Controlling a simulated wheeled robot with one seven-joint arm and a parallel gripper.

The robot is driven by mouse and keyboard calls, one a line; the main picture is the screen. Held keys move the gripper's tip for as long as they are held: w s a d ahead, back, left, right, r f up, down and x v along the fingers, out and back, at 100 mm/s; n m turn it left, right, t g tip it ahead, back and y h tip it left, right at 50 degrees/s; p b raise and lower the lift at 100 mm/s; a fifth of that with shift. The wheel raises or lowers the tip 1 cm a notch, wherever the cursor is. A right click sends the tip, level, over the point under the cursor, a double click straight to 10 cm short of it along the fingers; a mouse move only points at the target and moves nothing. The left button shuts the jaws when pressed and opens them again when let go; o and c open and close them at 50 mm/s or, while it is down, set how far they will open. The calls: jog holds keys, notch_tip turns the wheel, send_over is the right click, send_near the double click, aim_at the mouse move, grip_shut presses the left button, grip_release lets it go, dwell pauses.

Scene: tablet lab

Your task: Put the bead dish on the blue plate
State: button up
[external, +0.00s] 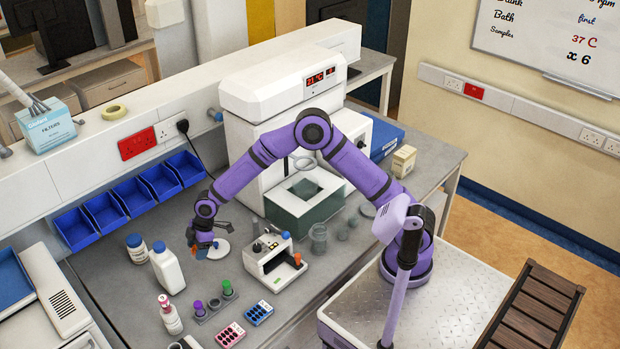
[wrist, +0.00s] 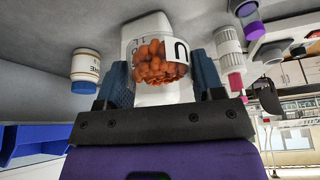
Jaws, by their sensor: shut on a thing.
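My gripper (external: 205,246) is shut on the bead dish (wrist: 158,72), a clear dish of orange beads, which sits between the two fingers in the wrist view. In the external view the dish is small and largely hidden by my gripper, with a bit of orange at the fingers. My gripper is left of the white instrument, by a white disc (external: 219,250) on the bench.
A white bottle (external: 166,267) and a blue-capped bottle (external: 136,246) stand left of my gripper. A rack with purple and green caps (external: 214,305) is just left of the blue plate. A white instrument (external: 275,260) stands behind the plate. Blue bins (external: 133,195) line the wall.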

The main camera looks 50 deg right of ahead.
jog(key=s+n, duration=0.1)
jog(key=s, duration=0.3)
jog(key=s+d+n+g, duration=0.1)
jog(key=s+n, duration=0.1)
jog(key=s, duration=0.2)
jog(key=s+r+n+g, duration=0.1)
jog(key=s, duration=0.3)
jog(key=shift+s+d+n, duration=0.25)
jog(key=shift+d+n, duration=0.05)
jog(key=shift+n, duration=0.1)
jog(key=s+d+n+g+h, duration=0.15)
jog(key=s+d+n, duration=0.45)
jog(key=s, duration=0.7)
jog(key=s+d+n+g+h, duration=0.15)
jog(key=s+d+n, duration=0.4)
jog(key=s, duration=0.65)
send_over(261, 312)
jog(key=w, duration=0.1)
jog(key=shift+m, duration=0.25)
jog(key=f, duration=0.8)
jog(key=shift+d+f, duration=0.2)
jog(key=shift+f, duration=1.8)
jog(key=shift+f, duration=0.2)
jog(key=o, duration=0.9)
jog(key=shift+o, duration=0.2)
